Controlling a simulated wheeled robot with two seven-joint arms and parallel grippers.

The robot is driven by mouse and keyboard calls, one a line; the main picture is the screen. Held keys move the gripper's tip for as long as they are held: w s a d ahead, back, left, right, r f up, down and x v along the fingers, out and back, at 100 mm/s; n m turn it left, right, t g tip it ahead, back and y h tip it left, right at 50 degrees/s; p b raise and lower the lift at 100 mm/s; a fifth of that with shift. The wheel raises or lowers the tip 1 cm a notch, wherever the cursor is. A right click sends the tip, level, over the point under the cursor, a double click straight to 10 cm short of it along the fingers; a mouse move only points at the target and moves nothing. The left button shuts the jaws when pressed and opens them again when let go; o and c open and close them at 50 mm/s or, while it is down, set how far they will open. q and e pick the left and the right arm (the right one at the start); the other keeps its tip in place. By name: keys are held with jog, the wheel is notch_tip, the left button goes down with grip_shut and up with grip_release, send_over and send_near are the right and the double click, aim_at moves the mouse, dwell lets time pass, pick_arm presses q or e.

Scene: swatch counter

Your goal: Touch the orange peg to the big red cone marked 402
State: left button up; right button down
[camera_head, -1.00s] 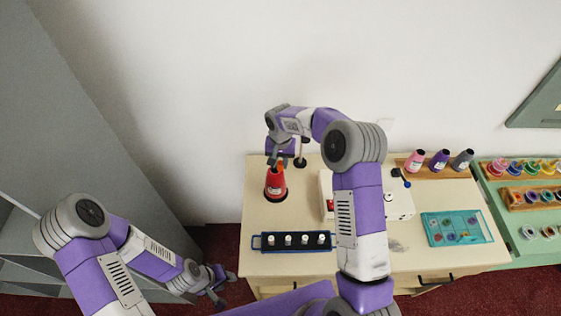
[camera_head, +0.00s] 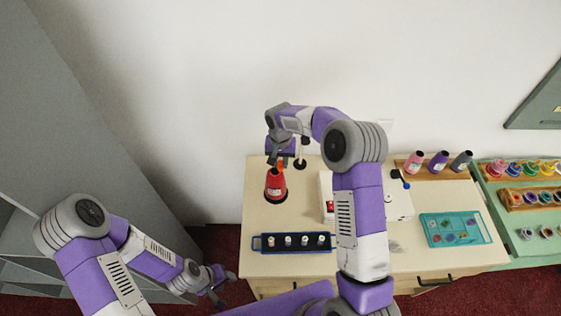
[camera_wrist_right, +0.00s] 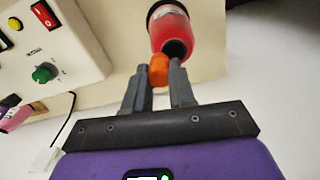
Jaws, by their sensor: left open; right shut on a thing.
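The big red cone (camera_head: 275,187) stands upright on a dark round base at the left of the counter. Its number cannot be read. In the right wrist view the cone (camera_wrist_right: 177,32) shows its dark open tip facing my gripper. My right gripper (camera_wrist_right: 160,75) is shut on the orange peg (camera_wrist_right: 158,70), which overlaps the edge of the cone's tip in this view. In the head view the peg (camera_head: 281,164) shows just above the cone's top. I cannot tell for sure whether they touch. My left gripper (camera_head: 218,290) is open and empty, low beside the counter's left edge.
Pink, purple and grey cones (camera_head: 438,161) stand at the back right, and a teal tray (camera_head: 428,228) lies in front.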

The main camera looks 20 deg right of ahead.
jog(key=shift+r+p, duration=0.8)
jog(key=shift+r, duration=0.95)
